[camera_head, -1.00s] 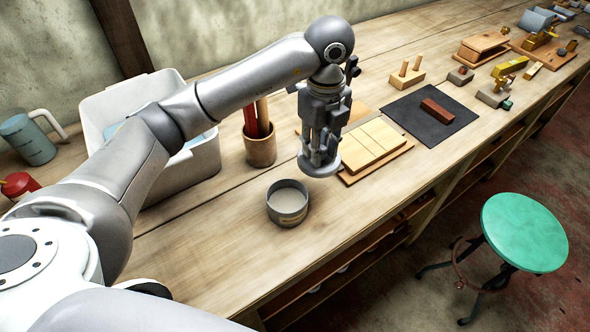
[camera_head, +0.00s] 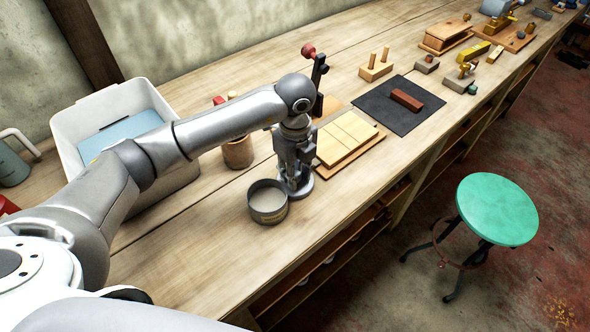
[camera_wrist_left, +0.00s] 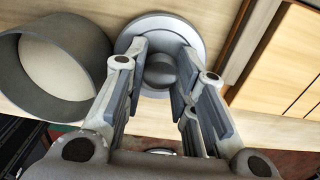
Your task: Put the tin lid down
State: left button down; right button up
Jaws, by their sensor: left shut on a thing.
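The tin lid (camera_head: 303,192) is a grey disc with a knob, under my left gripper (camera_head: 294,181). In the left wrist view the lid (camera_wrist_left: 190,26) shows as a pale round disc, and my left gripper (camera_wrist_left: 162,75) is shut on its dark knob. The lid is at or just above the bench top; I cannot tell if it touches. The open tin (camera_head: 268,202) stands on the bench just left of the lid. It also shows in the left wrist view (camera_wrist_left: 88,107). My right gripper is not in view.
A wooden board with pale blocks (camera_head: 346,138) lies close to the right of my gripper. A wooden cup (camera_head: 238,153) and a white bin (camera_head: 110,105) stand to the left. The bench's front edge is near. A green stool (camera_head: 497,210) stands on the floor.

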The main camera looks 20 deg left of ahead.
pick_arm(q)
jog(key=c, duration=1.2)
grip_release()
jog(key=shift+f, duration=0.1)
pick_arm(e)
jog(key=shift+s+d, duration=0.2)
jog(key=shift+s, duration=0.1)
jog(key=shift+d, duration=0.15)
pick_arm(q)
jog(key=shift+r+p, duration=0.3)
jog(key=shift+w+r+b, duration=0.1)
jog(key=shift+r+b, duration=1.3)
jog(key=shift+r, duration=4.5)
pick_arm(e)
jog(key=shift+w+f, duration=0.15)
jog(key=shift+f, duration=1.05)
pick_arm(q)
jog(key=shift+d+f, duration=0.1)
